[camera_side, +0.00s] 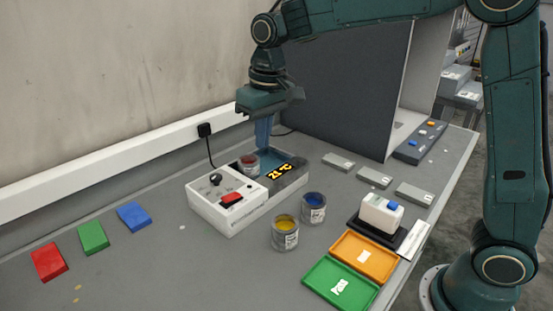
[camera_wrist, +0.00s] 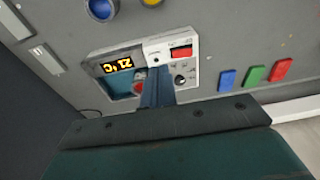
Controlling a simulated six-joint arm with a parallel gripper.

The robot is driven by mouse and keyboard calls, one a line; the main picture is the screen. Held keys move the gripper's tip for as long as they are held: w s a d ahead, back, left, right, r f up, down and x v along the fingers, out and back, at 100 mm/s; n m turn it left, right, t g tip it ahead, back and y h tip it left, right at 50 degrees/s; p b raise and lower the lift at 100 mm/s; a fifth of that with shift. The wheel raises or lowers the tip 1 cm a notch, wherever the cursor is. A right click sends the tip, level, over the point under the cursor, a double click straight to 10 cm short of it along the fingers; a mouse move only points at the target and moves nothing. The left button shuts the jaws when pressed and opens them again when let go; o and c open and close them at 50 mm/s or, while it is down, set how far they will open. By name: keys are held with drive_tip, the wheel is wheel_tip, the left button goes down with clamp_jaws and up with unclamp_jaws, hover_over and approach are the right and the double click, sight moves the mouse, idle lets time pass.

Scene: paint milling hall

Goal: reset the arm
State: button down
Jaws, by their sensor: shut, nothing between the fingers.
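My gripper (camera_side: 262,146) points down over the blue-lined bath of a white and grey unit (camera_side: 225,204). Its fingers are together with nothing between them. In the wrist view my gripper (camera_wrist: 158,72) covers part of the unit (camera_wrist: 157,50). A can of red paint (camera_side: 249,165) stands in the bath, just below and left of the fingertips in the side view; whether they touch is unclear. In the wrist view the can (camera_wrist: 138,88) is partly hidden by the fingers. The unit has a black knob (camera_side: 216,179), a red switch (camera_side: 231,198) and a display (camera_side: 285,171) reading 21 °C.
Cans of yellow (camera_side: 285,234) and blue paint (camera_side: 313,208) stand before the unit. Orange (camera_side: 364,257) and green trays (camera_side: 339,284) lie at the front right, near a white box with a blue top (camera_side: 381,213). Red, green and blue blocks lie left. A dark panel (camera_side: 345,75) stands behind.

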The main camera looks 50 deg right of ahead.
drive_tip(key=s+d+r+t, duration=0.1)
drive_tip(key=s+d+r, duration=0.15)
drive_tip(key=s, duration=0.45)
drive_tip(key=s+d+r+t, duration=0.1)
drive_tip(key=s+d+r, duration=0.15)
drive_tip(key=s, duration=0.45)
drive_tip(key=s+d+f+t, duration=0.2)
drive_tip(key=s+f, duration=0.2)
drive_tip(key=s, duration=0.8)
drive_tip(key=shift+s+d, duration=0.2)
drive_tip(key=shift+s, duration=0.05)
